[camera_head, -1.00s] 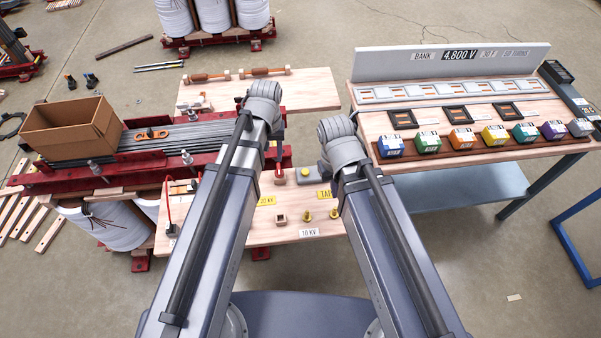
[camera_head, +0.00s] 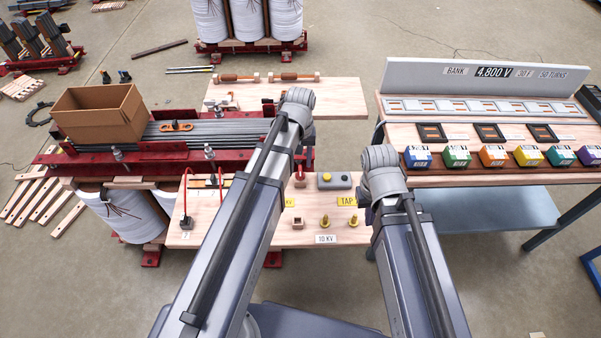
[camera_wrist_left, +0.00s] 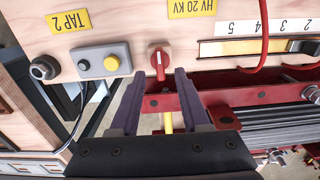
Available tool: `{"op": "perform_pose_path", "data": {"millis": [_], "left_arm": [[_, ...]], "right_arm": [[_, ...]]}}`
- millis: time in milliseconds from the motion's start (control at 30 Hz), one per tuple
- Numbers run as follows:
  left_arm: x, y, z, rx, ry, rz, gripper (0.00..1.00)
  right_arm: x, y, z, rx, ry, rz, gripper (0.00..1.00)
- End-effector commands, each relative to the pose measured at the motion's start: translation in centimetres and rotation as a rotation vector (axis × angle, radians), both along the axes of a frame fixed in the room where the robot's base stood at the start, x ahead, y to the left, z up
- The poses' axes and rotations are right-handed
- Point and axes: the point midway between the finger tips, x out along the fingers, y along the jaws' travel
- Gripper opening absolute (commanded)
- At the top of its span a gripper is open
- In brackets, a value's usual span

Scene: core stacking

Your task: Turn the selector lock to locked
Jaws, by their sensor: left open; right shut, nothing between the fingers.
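The selector lock looks like a red knob with a white mark (camera_wrist_left: 159,62) on the wooden board's edge in the left wrist view. The mark runs roughly up and down there. In the head view the red knob (camera_head: 299,176) shows just right of my left forearm. My left gripper (camera_wrist_left: 158,78) is open, its dark fingers on either side of the knob's lower end; I cannot tell if they touch it. In the head view its fingers are hidden by the arm. My right gripper (camera_head: 371,217) is mostly hidden under its wrist, right of the wooden board.
A grey box with a yellow button (camera_head: 334,180) sits beside the knob. Red cables (camera_head: 186,205) loop up at the board's left. A red clamp beam (camera_head: 150,160) lies behind. A bench with coloured blocks (camera_head: 465,180) stands to the right.

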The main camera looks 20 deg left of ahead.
Motion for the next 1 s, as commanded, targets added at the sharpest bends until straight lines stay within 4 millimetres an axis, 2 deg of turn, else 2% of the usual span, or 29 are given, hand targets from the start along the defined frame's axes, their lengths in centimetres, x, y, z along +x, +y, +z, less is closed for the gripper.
{"op": "perform_pose_path", "data": {"millis": [33,200,333,600,1000], "left_arm": [[0.0,0.0,-1.5,0.000,0.000,0.000,0.46],[0.0,0.0,-3.4,0.000,0.000,0.000,0.46],[0.0,0.0,-3.9,0.000,0.000,0.000,0.46],[0.0,0.0,-3.8,0.000,0.000,0.000,0.46],[0.0,0.0,-3.8,0.000,0.000,0.000,0.02]], "right_arm": [[0.0,0.0,-1.5,0.000,0.000,0.000,0.00],[0.0,0.0,-3.3,0.000,0.000,0.000,0.00],[0.0,0.0,-3.9,0.000,0.000,0.001,0.00],[0.0,0.0,-3.8,0.000,0.000,0.001,0.00],[0.0,0.0,-3.8,0.000,0.000,0.001,0.00]]}}
